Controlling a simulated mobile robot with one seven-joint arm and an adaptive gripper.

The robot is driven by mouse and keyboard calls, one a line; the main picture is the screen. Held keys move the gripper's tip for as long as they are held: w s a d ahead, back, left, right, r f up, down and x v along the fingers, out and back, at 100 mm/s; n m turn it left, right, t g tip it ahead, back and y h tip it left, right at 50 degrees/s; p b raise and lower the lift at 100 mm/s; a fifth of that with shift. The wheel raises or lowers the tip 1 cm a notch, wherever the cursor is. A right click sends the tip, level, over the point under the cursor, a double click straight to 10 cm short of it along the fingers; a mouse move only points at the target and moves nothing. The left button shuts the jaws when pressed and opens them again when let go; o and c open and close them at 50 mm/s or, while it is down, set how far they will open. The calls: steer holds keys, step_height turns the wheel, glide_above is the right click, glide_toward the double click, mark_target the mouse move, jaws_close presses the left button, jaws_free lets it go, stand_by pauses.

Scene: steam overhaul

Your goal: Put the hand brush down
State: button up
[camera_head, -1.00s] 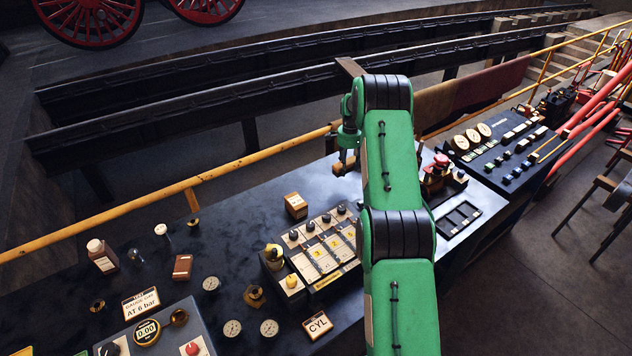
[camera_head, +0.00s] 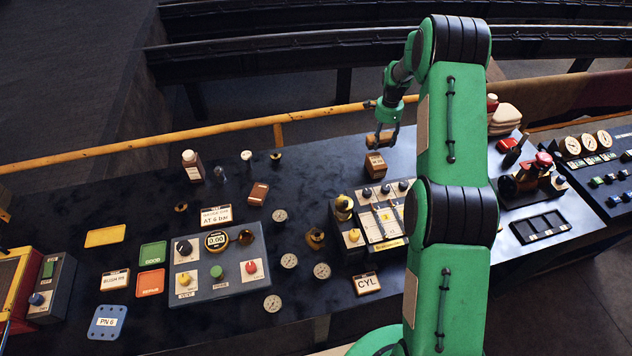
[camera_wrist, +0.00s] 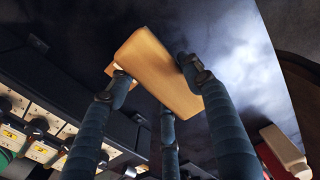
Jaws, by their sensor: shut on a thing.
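The hand brush shows as a plain light-wood block (camera_wrist: 155,70) in the wrist view, gripped between the dark blue fingers of my gripper (camera_wrist: 152,82). In the head view my gripper (camera_head: 383,138) is over the back part of the dark bench (camera_head: 330,170), with the wooden brush (camera_head: 380,141) small between its fingers. It is just behind a small labelled wooden box (camera_head: 376,164). Bristles cannot be made out. Whether the brush touches the bench I cannot tell.
A switch panel (camera_head: 385,222) stands in front of the labelled box. A white-capped bottle (camera_head: 192,166) and a brown block (camera_head: 258,194) are at left. A red-handled valve (camera_head: 540,170) is at right. A yellow rail (camera_head: 140,146) runs behind. Bare bench lies between brown block and labelled box.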

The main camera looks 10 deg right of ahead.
steer(key=a, duration=1.5)
steer(key=p, duration=0.2)
glide_above(316, 183)
steer(key=shift+s+r, duration=0.15)
steer(key=shift+f, duration=2.9)
steer(key=shift+f, duration=2.1)
steer(key=shift+f, duration=0.1)
